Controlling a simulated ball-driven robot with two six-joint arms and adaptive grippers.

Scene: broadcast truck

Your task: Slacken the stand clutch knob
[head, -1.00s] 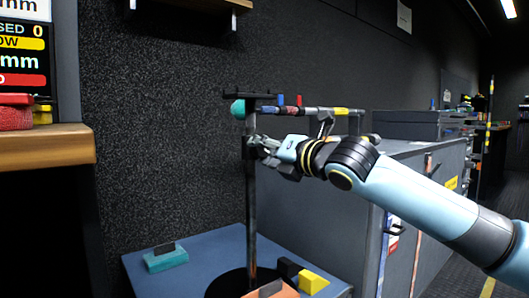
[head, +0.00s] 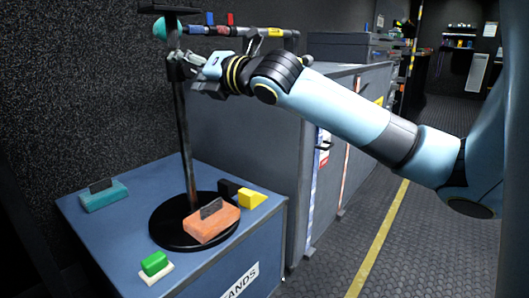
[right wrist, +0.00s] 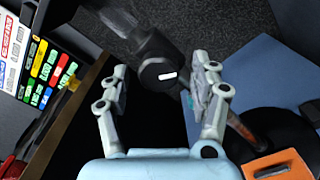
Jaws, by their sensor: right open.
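The stand is a dark upright pole (head: 184,150) on a round black base (head: 166,237), on a blue-topped case. My left gripper is not in view.
An orange block (head: 211,224), teal block (head: 104,196), yellow block (head: 251,199) and green block (head: 154,263) lie below. Grey cabinets (head: 250,140) stand behind; floor is clear at right.

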